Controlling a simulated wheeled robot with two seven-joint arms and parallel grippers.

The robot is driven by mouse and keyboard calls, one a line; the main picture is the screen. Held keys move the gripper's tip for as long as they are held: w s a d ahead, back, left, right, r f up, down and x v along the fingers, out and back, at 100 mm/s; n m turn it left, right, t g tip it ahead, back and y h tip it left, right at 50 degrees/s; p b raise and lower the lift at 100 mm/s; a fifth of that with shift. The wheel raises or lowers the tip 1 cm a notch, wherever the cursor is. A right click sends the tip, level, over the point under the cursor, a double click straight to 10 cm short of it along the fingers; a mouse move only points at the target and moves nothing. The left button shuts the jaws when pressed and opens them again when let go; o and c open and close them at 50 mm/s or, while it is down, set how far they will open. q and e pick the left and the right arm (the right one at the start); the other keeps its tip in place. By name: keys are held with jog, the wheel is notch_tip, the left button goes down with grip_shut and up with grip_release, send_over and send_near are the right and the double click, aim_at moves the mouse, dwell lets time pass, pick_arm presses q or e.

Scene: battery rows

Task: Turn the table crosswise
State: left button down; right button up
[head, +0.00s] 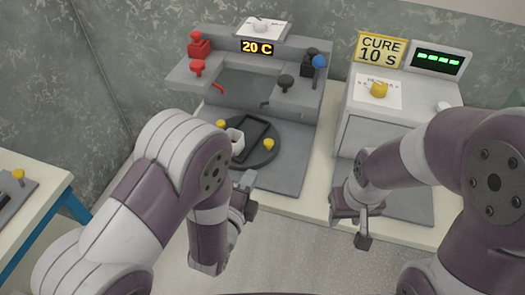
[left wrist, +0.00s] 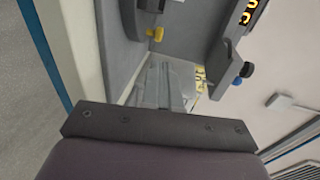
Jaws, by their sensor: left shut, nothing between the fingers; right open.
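The round dark turntable (head: 262,157) lies on the grey machine's base in the head view. My left gripper (head: 247,184) is shut and empty, just in front of the turntable, apart from the knobs. In the left wrist view its fingers (left wrist: 163,88) point toward a yellow knob (left wrist: 155,33). My right gripper (head: 358,222) is open and empty, lower right.
The machine behind has red knobs (head: 199,45), a blue knob (head: 319,61) and a "20 C" display (head: 257,47). A cure box (head: 395,125) with a yellow knob (head: 379,90) stands right. A blue-legged table (head: 30,215) is at the left.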

aim_at(272, 144)
pick_arm(q)
jog(key=x, duration=1.1)
jog(key=shift+w+d, duration=0.4)
jog(key=shift+d, duration=0.2)
jog(key=shift+w+d, duration=0.15)
